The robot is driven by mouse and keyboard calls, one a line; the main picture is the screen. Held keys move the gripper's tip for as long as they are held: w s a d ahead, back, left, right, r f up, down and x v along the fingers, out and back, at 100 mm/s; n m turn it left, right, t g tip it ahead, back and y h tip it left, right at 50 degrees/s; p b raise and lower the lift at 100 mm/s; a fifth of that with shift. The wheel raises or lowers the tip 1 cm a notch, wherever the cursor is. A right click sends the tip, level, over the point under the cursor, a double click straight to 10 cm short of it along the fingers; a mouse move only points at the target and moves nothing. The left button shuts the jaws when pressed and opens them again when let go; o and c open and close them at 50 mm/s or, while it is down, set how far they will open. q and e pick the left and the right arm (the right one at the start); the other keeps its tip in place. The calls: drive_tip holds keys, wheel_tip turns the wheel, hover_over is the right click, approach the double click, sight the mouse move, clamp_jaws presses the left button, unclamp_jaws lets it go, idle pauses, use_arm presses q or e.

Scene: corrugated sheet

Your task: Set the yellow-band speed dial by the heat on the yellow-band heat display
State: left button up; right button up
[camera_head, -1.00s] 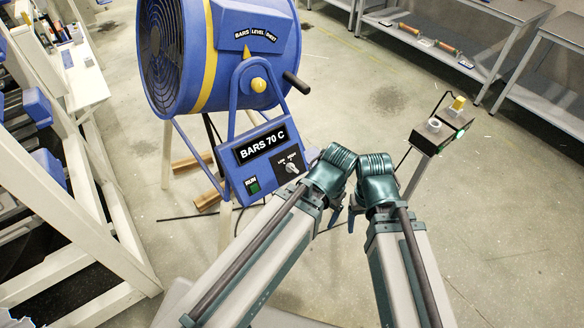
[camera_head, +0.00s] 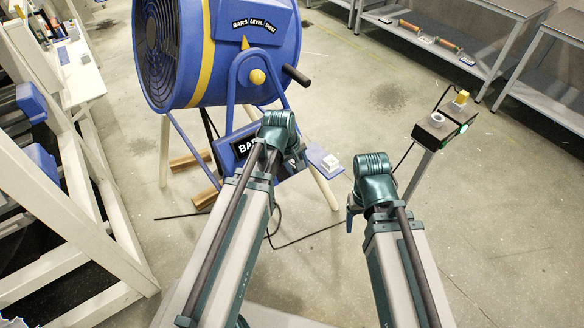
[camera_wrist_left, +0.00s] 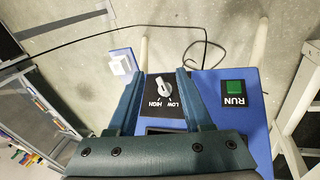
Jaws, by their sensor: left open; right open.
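The blue fan with a yellow band (camera_head: 207,50) stands on legs at upper left. Its heat display (camera_head: 243,147) is mostly hidden behind my left arm; only "BA" shows. The white speed dial (camera_wrist_left: 165,84) sits on a black plate marked LOW and HIGH in the left wrist view. My left gripper (camera_wrist_left: 161,85) is open, with one finger on each side of the dial; I cannot tell whether they touch it. In the head view it is at the fan's panel, largely hidden. My right gripper (camera_head: 350,217) is open, held over the floor, away from the fan.
A green RUN button (camera_wrist_left: 234,87) is beside the dial plate. A white block (camera_head: 331,162) sits on a blue ledge at the panel's right. A post with a box (camera_head: 437,125) stands at right. Cables cross the floor. A white frame (camera_head: 70,220) is at left; shelves stand behind.

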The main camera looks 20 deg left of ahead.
sight(293, 163)
use_arm(q)
drive_tip(key=w+a+n+t, duration=0.2)
drive_tip(key=w+a+n, duration=0.3)
drive_tip(key=a, duration=0.1)
drive_tip(key=b+x, duration=0.8)
drive_tip(key=x, duration=0.1)
drive_tip(key=b+x, duration=0.4)
drive_tip(key=b, duration=0.1)
drive_tip(key=shift+s+d+f, duration=0.15)
drive_tip(key=shift+s+f, duration=0.1)
drive_tip(key=shift+f, duration=0.15)
clamp_jaws()
